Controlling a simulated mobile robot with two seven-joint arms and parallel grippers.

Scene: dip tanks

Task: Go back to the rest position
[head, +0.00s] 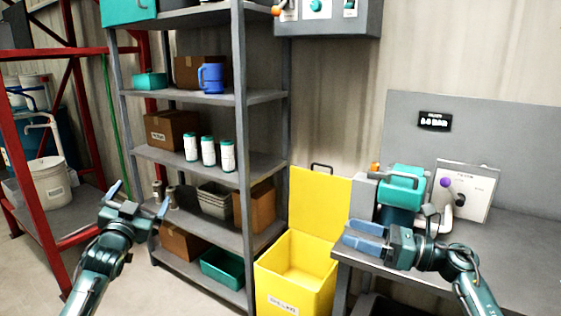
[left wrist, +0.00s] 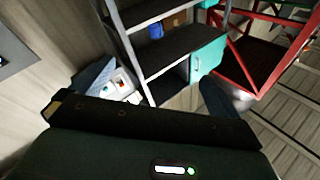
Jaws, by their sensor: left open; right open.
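My left gripper (head: 138,200) is open and empty in the head view, raised in front of the shelf's left side. Its two fingers are spread wide apart. In the left wrist view its fingers show at left and right with nothing between them. My right gripper (head: 362,238) is open, in front of the grey workbench (head: 500,255) at the right. Its fingers point left, and I see nothing held in it.
A grey shelf (head: 205,98) holds boxes, a blue jug (head: 211,77) and white bottles (head: 208,151). An open yellow bin (head: 262,277) stands between shelf and workbench. A teal machine (head: 402,185) is on the workbench behind my right gripper. A red rack (head: 40,215) stands left.

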